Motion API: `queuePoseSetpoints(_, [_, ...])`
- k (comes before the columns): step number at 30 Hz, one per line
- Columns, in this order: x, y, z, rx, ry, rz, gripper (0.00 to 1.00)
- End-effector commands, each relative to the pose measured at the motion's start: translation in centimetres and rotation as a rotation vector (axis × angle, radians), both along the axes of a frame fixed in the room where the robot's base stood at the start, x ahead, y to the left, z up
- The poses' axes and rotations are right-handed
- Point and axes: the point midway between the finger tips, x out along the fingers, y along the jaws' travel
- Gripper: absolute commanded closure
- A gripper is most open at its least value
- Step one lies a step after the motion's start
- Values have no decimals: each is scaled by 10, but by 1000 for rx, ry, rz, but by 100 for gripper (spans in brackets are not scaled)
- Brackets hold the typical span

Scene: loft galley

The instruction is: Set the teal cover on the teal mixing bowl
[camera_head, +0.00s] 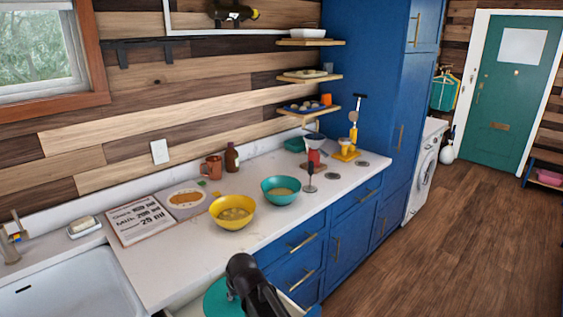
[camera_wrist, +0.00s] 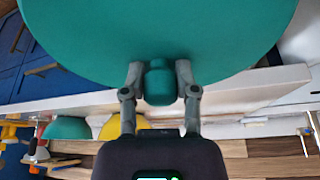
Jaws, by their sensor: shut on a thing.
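The teal cover (camera_head: 215,299) is a round disc at the bottom of the head view, low in front of the counter. My gripper (camera_wrist: 160,76) is shut on the cover's knob (camera_wrist: 160,88), one finger on each side. The cover's disc (camera_wrist: 150,35) fills the top of the wrist view. The teal mixing bowl (camera_head: 280,191) stands upright and uncovered on the counter, with something yellowish inside. It is beyond the cover, up and to the right. A part of it also shows in the wrist view (camera_wrist: 68,128). My arm hides part of the cover in the head view.
A yellow bowl (camera_head: 232,212) stands just left of the teal bowl. A recipe board (camera_head: 139,219), a mug (camera_head: 213,167) and a brown bottle (camera_head: 231,158) are farther left and back. The counter's front strip is clear.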

Motion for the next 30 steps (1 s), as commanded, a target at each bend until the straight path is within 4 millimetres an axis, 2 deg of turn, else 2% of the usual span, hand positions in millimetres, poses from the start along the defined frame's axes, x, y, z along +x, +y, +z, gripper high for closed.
queuePoseSetpoints(1, [0, 0, 17, 0, 0, 0, 100])
queuePoseSetpoints(18, [0, 0, 109, 0, 0, 0, 100])
queuePoseSetpoints(24, [0, 0, 134, 0, 0, 0, 100])
queuePoseSetpoints(30, [0, 0, 145, 0, 0, 0, 100])
